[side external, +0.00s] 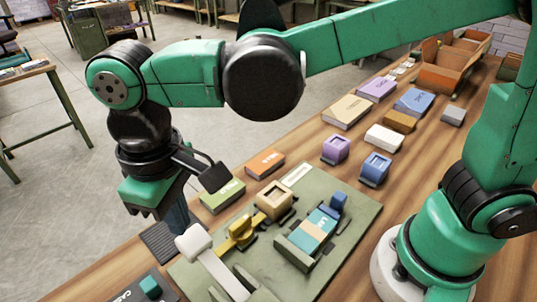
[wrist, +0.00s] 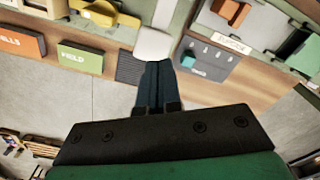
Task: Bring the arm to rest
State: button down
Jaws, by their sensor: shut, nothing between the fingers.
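My gripper (side external: 180,224) hangs down at the table's near left edge, beside the green board (side external: 352,222). Its dark fingers are together, with nothing between them. In the wrist view my gripper (wrist: 159,66) points toward a white lever knob (wrist: 153,43), and the fingertips overlap a dark ribbed pad (wrist: 130,68). I cannot tell whether the fingertips touch either one. In the side view the white knob (side external: 194,242) stands close to the right of the fingers, and the ribbed pad (side external: 160,240) lies behind and left of them.
The board carries a yellow clamp (side external: 240,231), a tan frame block (side external: 273,200) and a teal labelled block (side external: 314,229). A green box (side external: 222,195) and an orange box (side external: 265,163) lie along the table edge. Purple and blue holders and several books stand farther back. Open floor lies left.

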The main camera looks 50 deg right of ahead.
jog(key=shift+r, duration=0.3)
jog(key=d+m+t, duration=0.6)
jog(key=d+t, duration=0.1)
jog(key=d, duration=1.5)
jog(key=shift+w+d+f, duration=0.15)
jog(key=shift+w+d, duration=0.05)
jog(key=shift+w, duration=0.15)
